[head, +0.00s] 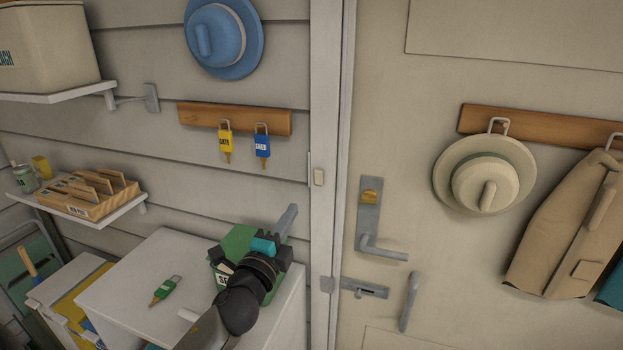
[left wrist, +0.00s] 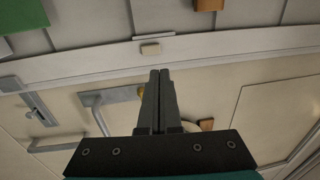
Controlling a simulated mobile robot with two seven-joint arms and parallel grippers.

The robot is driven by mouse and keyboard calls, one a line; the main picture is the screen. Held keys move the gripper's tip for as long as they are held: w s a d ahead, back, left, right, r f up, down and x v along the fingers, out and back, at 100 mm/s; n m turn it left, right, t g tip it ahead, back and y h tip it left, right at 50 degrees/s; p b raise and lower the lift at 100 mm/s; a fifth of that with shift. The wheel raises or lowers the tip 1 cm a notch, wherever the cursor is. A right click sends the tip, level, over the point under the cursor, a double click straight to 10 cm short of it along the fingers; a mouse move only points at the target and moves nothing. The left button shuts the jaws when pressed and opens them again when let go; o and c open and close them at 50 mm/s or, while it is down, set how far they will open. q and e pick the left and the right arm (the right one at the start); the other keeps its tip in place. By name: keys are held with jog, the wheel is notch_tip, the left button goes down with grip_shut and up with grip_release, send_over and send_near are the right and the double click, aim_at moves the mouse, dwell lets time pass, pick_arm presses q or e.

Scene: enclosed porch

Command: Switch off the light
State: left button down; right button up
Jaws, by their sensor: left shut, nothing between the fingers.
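The light switch (head: 318,177) is a small beige rocker beside a pale narrow plate, on the white post between the plank wall and the door. It also shows in the left wrist view (left wrist: 150,49), just beyond my fingertips. My left gripper (head: 292,208) is shut and empty. In the head view its tips are below and left of the switch, above the green box. In the left wrist view the closed fingers (left wrist: 160,72) point toward the switch, with a visible gap in the picture. Whether the rocker is up or down is too small to tell. My right gripper is not in view.
A wooden key rack (head: 235,118) with yellow and blue tags hangs left of the switch. The door handle (head: 383,248) and a bolt (head: 365,288) are right of it. A green box (head: 236,243) stands on the white cabinet (head: 128,285) under my arm.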

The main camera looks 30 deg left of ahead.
pick_arm(q)
send_near(316, 171)
jog(key=f+x, duration=0.1)
jog(key=x, duration=0.4)
jog(key=shift+w+a+r, duration=0.25)
jog(key=shift+w+r, duration=0.35)
jog(key=shift+w, duration=0.3)
jog(key=shift+w+r+p, duration=0.2)
jog(key=shift+p, duration=0.1)
